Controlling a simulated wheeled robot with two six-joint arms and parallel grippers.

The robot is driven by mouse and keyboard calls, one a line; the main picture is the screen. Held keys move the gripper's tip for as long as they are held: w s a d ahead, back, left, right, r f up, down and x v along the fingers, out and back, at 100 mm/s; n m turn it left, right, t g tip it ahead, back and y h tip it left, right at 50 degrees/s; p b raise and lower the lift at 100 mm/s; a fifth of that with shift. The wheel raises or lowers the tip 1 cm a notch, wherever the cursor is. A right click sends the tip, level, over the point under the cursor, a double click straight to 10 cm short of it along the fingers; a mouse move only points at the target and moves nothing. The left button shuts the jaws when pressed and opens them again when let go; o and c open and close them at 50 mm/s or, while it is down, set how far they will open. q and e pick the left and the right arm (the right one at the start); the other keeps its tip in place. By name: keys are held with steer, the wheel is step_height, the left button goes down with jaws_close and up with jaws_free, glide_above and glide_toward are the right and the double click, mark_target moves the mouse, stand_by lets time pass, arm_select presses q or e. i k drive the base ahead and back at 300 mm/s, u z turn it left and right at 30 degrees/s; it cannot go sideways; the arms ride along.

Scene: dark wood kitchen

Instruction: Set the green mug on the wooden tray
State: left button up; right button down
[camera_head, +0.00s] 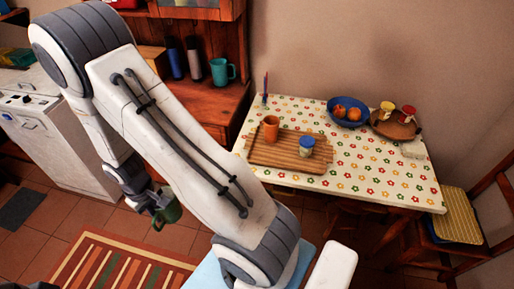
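The dark green mug (168,215) hangs at my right gripper (157,203), low in front of the cupboards and above the tiled floor. The gripper appears shut on it, though the fingers are small and dark here. The wooden tray (262,153) lies on the left part of the table, to the right of and beyond the gripper. An orange cup (271,129) and a jar with a blue lid (306,147) stand on it. My arm crosses the middle of the view. My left gripper is not in view.
The flowered tablecloth (365,170) also bears a blue fruit bowl (348,112) and a round board (396,127) with jars. A teal mug (222,72) stands on the wooden shelf unit. A chair (462,215) stands right of the table. A striped rug (110,265) lies below.

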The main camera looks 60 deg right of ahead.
mark_target(269, 155)
steer(key=i, duration=0.55)
steer(key=z, duration=0.7)
steer(key=i, duration=0.5)
steer(key=z, duration=0.6)
